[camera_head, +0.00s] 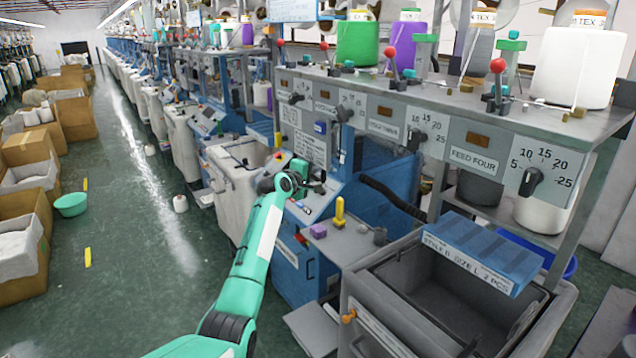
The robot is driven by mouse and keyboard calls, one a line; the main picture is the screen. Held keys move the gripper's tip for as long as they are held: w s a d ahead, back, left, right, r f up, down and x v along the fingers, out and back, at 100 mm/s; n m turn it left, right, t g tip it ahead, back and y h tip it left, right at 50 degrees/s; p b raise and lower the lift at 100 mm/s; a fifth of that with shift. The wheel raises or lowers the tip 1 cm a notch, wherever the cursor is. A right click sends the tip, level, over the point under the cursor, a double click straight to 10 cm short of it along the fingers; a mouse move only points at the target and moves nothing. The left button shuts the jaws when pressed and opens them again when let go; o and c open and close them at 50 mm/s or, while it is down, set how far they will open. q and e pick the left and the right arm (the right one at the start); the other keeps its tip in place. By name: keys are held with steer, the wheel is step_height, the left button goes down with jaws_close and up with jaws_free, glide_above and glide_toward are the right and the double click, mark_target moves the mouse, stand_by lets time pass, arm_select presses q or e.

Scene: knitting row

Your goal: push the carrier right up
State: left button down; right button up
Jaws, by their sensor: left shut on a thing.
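My left gripper (316,184) reaches in from the bottom with its green arm. It is at the front of the blue knitting machine (384,210), just above the sloped control panel (303,208). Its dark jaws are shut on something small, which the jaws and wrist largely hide. I cannot make out its shape or tell for certain that it is the carrier. A narrow upright part (343,150) stands just above and behind the jaws. My right gripper does not show.
A yellow peg (339,212) and a purple block (318,231) stand close by on the machine's shelf. A grey bin (385,325) with a blue labelled packet (483,255) is at the lower right. Dials and yarn cones line the rack above.

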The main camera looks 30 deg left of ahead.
arm_select(q)
step_height(320, 180, up, 2)
steer(key=shift+a, duration=0.1)
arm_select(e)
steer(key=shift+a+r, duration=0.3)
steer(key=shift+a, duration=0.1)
arm_select(q)
steer(key=c, duration=1.4)
jaws_free()
steer(key=shift+f, duration=0.15)
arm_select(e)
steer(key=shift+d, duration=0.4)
arm_select(q)
steer(key=shift+f, duration=0.1)
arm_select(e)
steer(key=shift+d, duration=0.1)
arm_select(q)
steer(key=shift+s, duration=0.1)
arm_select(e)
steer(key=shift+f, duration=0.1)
